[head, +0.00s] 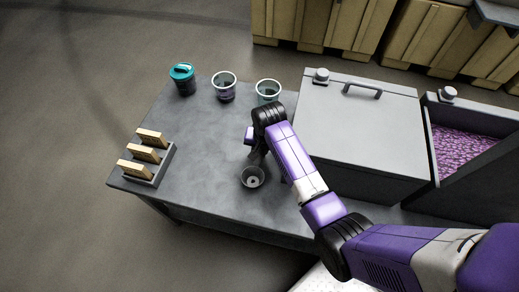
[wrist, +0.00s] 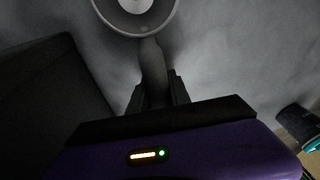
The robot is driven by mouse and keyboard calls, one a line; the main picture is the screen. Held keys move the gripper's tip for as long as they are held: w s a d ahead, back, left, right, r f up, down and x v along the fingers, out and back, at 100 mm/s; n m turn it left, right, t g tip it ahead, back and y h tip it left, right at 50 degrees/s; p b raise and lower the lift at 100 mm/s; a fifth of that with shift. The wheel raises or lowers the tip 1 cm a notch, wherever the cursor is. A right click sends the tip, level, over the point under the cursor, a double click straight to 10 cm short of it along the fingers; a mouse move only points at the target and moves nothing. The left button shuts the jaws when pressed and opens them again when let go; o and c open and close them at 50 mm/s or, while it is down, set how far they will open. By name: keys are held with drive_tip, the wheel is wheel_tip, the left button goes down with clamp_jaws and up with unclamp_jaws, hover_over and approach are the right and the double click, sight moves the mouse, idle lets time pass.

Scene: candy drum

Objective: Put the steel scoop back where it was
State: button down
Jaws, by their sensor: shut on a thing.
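The steel scoop (head: 252,178) shows in the head view as a round grey cup over the front middle of the table. In the wrist view its round bowl (wrist: 137,16) is at the top edge, partly cut off, with its handle (wrist: 153,65) running down between my fingers. My gripper (wrist: 155,92) is shut on that handle. In the head view my wrist and arm cover most of my gripper (head: 258,157). I cannot tell whether the scoop touches the table.
A large grey lidded box (head: 358,135) stands right of my gripper, beside a bin of purple candy (head: 463,152). Two metal cups (head: 223,87) (head: 268,91) and a teal-lidded cup (head: 183,79) stand at the back. A rack of wooden blocks (head: 148,162) is at left. The table's left middle is clear.

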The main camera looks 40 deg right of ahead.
drive_tip(key=c, duration=1.2)
unclamp_jaws()
drive_tip(key=shift+f, duration=0.1)
drive_tip(key=v, duration=1.2)
